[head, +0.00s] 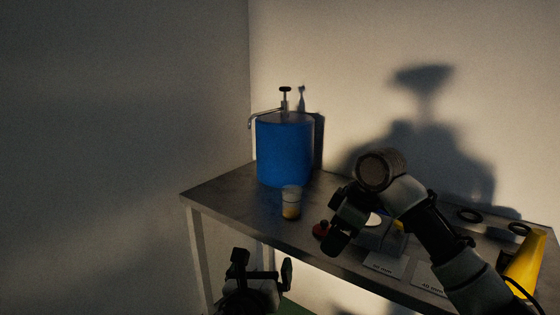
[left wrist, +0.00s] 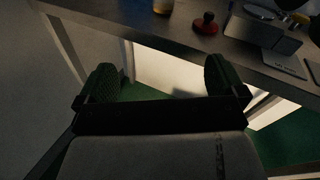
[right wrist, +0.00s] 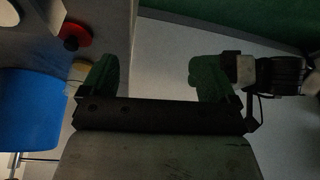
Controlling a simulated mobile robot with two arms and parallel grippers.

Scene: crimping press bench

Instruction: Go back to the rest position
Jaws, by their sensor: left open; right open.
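My left gripper (head: 263,265) is open and empty in front of the bench's front edge, below its top, in the head view. In the left wrist view its fingers (left wrist: 162,82) stand wide apart with floor and a bench leg behind them.
The bench (head: 230,200) carries a blue drum (head: 284,150) with a pump and a cup with amber contents (head: 291,203). White label cards (head: 385,264), black rings (head: 470,215) and a yellow object (head: 525,262) are at the right. The button also shows in the right wrist view (right wrist: 75,33).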

